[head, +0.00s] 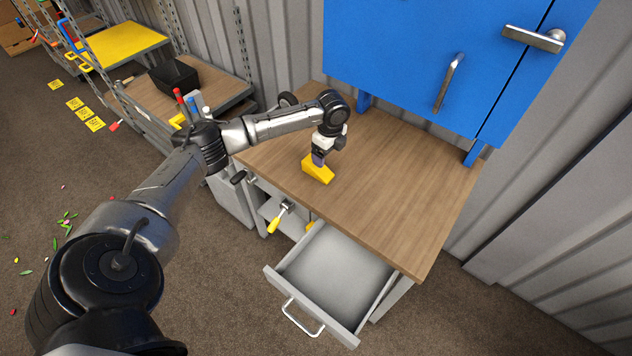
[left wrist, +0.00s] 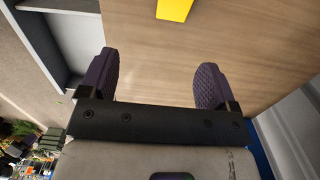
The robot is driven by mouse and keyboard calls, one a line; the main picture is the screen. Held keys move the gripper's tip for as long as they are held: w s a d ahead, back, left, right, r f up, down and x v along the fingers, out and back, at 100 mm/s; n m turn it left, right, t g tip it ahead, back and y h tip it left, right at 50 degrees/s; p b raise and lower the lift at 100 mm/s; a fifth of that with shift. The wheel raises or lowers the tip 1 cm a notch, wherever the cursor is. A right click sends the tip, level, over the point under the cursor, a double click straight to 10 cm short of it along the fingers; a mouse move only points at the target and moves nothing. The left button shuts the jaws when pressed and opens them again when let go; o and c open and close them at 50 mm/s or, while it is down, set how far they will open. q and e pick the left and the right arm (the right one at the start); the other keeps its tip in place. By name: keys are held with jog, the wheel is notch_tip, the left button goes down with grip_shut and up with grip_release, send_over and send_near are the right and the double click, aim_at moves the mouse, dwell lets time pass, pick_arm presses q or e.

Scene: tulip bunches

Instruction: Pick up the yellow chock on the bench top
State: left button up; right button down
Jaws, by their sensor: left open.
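The yellow chock (head: 318,171) lies on the wooden bench top (head: 400,190), near its front left part. It also shows at the top edge of the left wrist view (left wrist: 174,9), partly cut off. My left gripper (head: 318,158) is over the bench, right at the chock in the head view. In the left wrist view the two dark, ridged fingers (left wrist: 157,80) stand wide apart with nothing between them. The chock lies beyond the fingertips there, apart from them. My right gripper is not in view.
An open, empty grey drawer (head: 335,273) juts out from the bench front. A blue cabinet (head: 410,60) stands above the back of the bench. A yellow-handled tool (head: 273,225) hangs at the front. The right part of the bench top is clear.

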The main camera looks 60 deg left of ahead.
pick_arm(q)
jog(key=r+b, duration=0.1)
jog(key=b, duration=0.1)
send_over(318, 169)
jog(key=a, duration=0.1)
jog(key=f, duration=0.2)
jog(key=f+b, duration=0.1)
jog(key=f, duration=0.4)
jog(key=shift+w+a, duration=0.25)
jog(key=shift+w, duration=0.1)
jog(key=shift+s+a+f+b, duration=0.15)
jog(key=shift+f+b, duration=0.3)
jog(key=shift+f, duration=1.05)
jog(key=shift+s+f+b, duration=0.15)
jog(key=shift+f+b, duration=0.3)
jog(key=shift+f, duration=1.05)
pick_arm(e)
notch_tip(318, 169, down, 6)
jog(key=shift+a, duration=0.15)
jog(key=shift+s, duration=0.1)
pick_arm(q)
jog(key=c, duration=0.8)
jog(key=shift+r, duration=0.1)
jog(key=c, duration=0.4)
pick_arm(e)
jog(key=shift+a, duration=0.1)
